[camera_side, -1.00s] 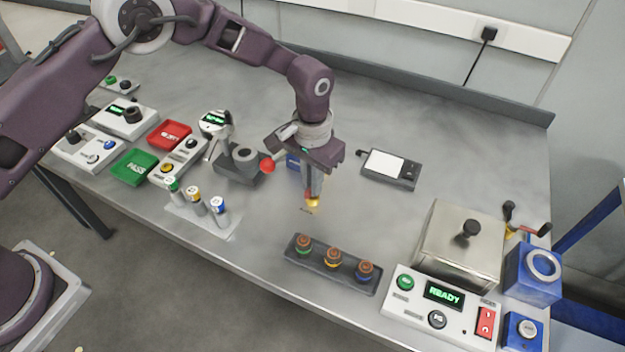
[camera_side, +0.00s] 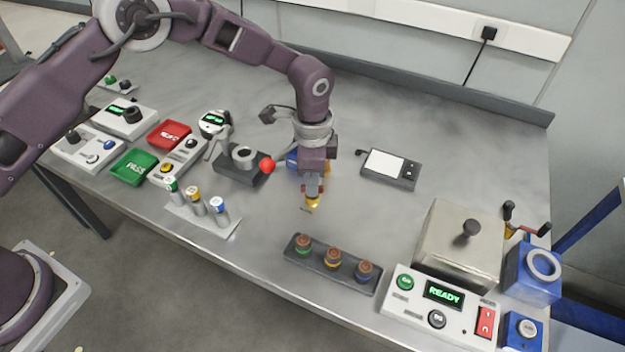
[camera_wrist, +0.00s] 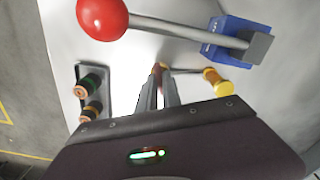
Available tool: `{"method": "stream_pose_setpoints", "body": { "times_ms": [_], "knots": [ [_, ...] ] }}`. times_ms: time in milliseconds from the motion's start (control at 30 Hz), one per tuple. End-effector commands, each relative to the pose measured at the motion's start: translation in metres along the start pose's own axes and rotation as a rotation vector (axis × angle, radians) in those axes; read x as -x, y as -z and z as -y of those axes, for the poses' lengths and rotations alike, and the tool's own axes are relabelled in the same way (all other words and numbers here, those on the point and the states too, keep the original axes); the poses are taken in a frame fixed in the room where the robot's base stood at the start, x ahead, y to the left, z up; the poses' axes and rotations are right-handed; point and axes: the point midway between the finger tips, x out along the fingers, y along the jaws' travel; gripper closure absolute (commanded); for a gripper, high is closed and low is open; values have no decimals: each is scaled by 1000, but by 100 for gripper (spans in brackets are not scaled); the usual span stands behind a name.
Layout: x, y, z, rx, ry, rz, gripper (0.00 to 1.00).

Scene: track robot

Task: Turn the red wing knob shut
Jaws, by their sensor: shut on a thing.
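My gripper (camera_side: 313,187) points down at the middle of the bench and is shut on the red wing knob (camera_side: 321,188). Only small red parts of the knob show beside my fingers. A small yellow fitting (camera_side: 312,204) shows just below it at bench level. In the wrist view my fingertips (camera_wrist: 160,72) are close together, with a bit of red between them. The yellow fitting (camera_wrist: 216,82) lies to their right there. How far the knob is turned is hidden by my fingers.
A lever with a red ball (camera_side: 267,165) on a blue base (camera_side: 292,160) stands close left of my gripper; the ball (camera_wrist: 102,18) looms large in the wrist view. A tray of jars (camera_side: 299,256) lies in front. A dark-framed device (camera_side: 391,168) lies to the right.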

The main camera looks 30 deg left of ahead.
Motion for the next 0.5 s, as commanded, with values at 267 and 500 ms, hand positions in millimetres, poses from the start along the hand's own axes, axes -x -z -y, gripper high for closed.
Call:
{"method": "stream_pose_setpoints", "body": {
  "times_ms": [267,500],
  "knots": [
    [0,-1,0,-217,-1,2,100],
    [0,-1,0,-344,-1,3,100]
  ]
}}
